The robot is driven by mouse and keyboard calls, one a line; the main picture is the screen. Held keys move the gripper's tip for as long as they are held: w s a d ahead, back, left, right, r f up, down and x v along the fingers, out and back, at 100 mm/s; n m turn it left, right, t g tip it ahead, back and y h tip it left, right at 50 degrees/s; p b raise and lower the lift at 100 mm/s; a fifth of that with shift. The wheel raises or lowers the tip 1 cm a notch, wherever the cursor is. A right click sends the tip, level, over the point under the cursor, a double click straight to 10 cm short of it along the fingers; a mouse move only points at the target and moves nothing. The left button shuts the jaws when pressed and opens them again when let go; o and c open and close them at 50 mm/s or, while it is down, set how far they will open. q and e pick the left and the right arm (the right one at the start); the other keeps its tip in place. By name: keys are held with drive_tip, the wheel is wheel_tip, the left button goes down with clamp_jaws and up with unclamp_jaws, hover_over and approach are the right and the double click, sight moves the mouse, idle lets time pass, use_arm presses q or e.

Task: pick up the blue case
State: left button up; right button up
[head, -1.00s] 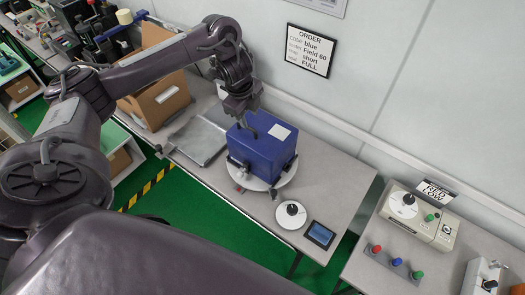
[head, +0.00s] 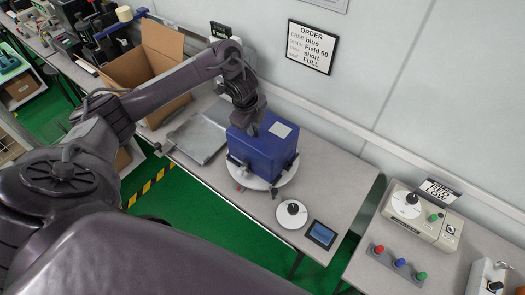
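The blue case (head: 264,155) stands upright on a round white plate (head: 285,183) on the grey table, with small dark clamps at its base. A pale label is on its top. My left gripper (head: 252,128) points down at the left part of the case's top and overlaps it in the head view. The fingertips are too small and dark to show whether they are open, shut or touching the case. My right gripper is not in view.
An open cardboard box (head: 150,70) and a flat grey metal panel (head: 198,137) are left of the case. A white dial (head: 291,214) and small screen (head: 321,234) are in front. An order sign (head: 311,47) hangs on the wall. A beige tester (head: 424,215) stands right, across a gap.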

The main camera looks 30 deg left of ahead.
use_arm(q)
clamp_jaws()
drive_tip(key=shift+r, duration=0.1)
idle(1.0)
